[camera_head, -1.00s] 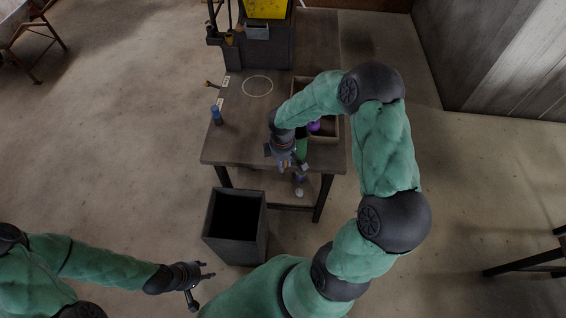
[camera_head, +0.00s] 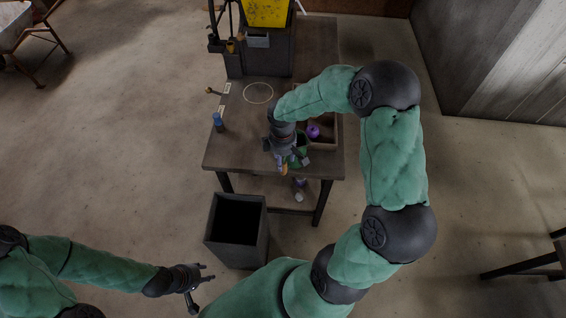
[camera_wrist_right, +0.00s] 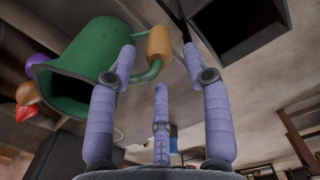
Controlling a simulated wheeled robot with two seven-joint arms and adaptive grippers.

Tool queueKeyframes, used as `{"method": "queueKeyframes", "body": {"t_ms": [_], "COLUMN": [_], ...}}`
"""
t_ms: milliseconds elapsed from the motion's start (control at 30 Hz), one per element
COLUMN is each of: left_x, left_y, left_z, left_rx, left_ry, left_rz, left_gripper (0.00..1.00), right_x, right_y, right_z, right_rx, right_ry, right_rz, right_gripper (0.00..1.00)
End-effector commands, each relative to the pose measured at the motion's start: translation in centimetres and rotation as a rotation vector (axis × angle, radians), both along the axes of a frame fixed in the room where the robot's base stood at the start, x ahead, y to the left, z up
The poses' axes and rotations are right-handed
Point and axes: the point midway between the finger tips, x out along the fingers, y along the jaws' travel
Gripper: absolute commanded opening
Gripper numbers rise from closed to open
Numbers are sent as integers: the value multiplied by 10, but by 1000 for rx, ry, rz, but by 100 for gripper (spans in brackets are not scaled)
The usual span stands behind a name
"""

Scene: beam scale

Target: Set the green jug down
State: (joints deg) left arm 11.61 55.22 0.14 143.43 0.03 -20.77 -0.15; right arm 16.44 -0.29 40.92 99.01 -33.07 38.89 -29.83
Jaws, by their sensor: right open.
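The green jug (camera_wrist_right: 90,52) shows large in the right wrist view, with its tan handle grip (camera_wrist_right: 159,42) near the gap between my fingertips. In the head view the jug (camera_head: 303,140) is mostly hidden by my right gripper (camera_head: 292,164), near the table's front edge beside the wooden tray. My right gripper (camera_wrist_right: 160,68) is open, its fingers spread around the handle area without closing on it. Whether the jug's base rests on the table cannot be told. My left gripper (camera_head: 205,280) is open and empty, low at the left, away from the table.
The wooden tray (camera_head: 332,147) on the table (camera_head: 235,150) holds a purple item (camera_head: 313,131). A blue bottle (camera_head: 218,122) stands at the table's left edge. A white circle (camera_head: 258,93) marks bare tabletop. A dark bin (camera_head: 237,245) stands on the floor in front.

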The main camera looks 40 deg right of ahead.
Motion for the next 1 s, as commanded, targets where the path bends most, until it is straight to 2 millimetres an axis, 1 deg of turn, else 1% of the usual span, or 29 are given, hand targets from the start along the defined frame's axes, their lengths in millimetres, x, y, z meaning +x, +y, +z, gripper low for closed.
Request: {"method": "queueKeyframes", "body": {"t_ms": [33, 100, 200, 300, 433, 733, 800, 867, 967, 1000], "left_x": [0, 0, 0, 0, 0, 0, 0, 0, 0, 0], "left_y": [0, 0, 0, 0, 0, 0, 0, 0, 0, 0], "left_z": [6, 10, 14, 16, 16, 16, 16, 16, 16, 16], "left_rx": [0, 0, 0, 0, 0, 0, 0, 0, 0, 0], "left_ry": [0, 0, 0, 0, 0, 0, 0, 0, 0, 0], "left_rz": [0, 0, 0, 0, 0, 0, 0, 0, 0, 0], "left_gripper": [40, 40, 40, 40, 40, 40, 40, 40, 40, 40], "right_x": [1, 1, 0, 0, 0, 0, -1, -1, -2, -3], "right_y": [0, 0, 1, 1, 1, 1, 4, 9, 28, 38], "right_z": [13, 25, 36, 44, 48, 47, 45, 39, 21, 11], "right_rx": [-1, -2, 0, 0, 0, 1, 7, 20, 64, 88], "right_ry": [-3, -3, -1, 0, 0, 1, 1, 2, 5, 5], "right_rz": [0, 0, 1, 1, 1, 0, -2, -11, -39, -61], "right_gripper": [49, 49, 49, 49, 49, 49, 49, 49, 49, 49]}}
